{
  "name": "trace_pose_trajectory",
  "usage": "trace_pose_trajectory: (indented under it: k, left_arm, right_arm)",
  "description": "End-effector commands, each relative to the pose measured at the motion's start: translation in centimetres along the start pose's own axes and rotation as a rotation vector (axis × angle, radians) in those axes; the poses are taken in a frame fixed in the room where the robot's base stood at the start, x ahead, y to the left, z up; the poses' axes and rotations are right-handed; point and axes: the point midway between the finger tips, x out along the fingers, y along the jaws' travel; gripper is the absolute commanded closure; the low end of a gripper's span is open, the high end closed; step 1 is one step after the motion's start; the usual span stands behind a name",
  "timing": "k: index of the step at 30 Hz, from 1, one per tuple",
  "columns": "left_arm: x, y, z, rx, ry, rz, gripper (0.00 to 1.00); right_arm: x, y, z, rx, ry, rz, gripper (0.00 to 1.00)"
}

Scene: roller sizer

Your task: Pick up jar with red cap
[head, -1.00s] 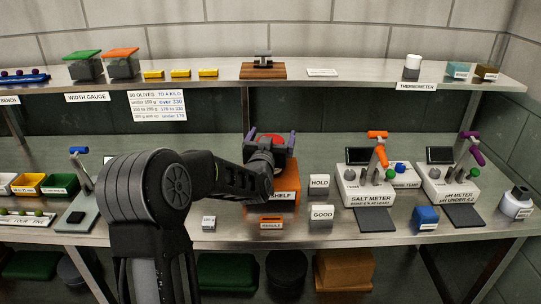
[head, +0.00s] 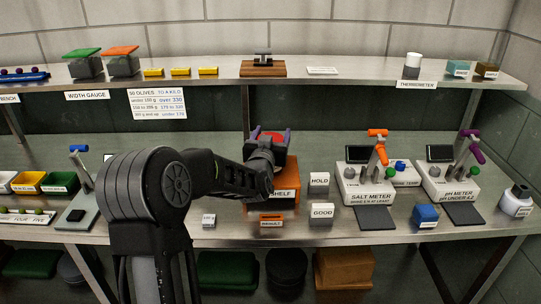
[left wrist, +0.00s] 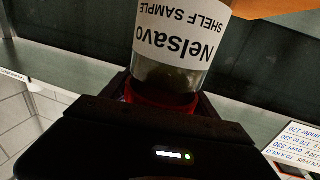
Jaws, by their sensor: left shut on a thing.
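The jar with the red cap stands on or just above the orange shelf block (head: 287,198). In the head view only its red cap (head: 268,136) shows between the purple fingertips of my left gripper (head: 267,137). My wrist hides the rest of the jar. In the left wrist view the jar (left wrist: 175,45) appears inverted, with a white label reading "Nelsavo SHELF SAMPLE". Its red cap (left wrist: 160,98) sits within my left gripper, which is shut on it. I cannot tell whether the jar's base touches the block. My right gripper is out of view.
HOLD (head: 319,183) and GOOD (head: 321,214) blocks stand right of the orange block. The salt meter (head: 369,190) and pH meter (head: 449,186) are farther right. A small orange block (head: 271,219) lies in front. The upper shelf (head: 340,71) runs behind.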

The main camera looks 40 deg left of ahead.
Motion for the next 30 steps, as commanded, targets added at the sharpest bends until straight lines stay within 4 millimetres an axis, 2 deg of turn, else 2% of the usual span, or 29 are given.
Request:
trace_pose_trajectory:
  k: [2,19,30]
  left_arm:
    - [0.0,0.01,0.0,0.0,0.0,0.0,0.54]
    - [0.0,0.01,0.0,0.0,0.0,0.0,1.0]
    - [0.03,0.01,-0.64,0.0,0.004,0.0,1.0]
  right_arm:
    - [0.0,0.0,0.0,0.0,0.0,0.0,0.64]
    - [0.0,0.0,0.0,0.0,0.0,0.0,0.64]
    - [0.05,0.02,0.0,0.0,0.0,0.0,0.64]
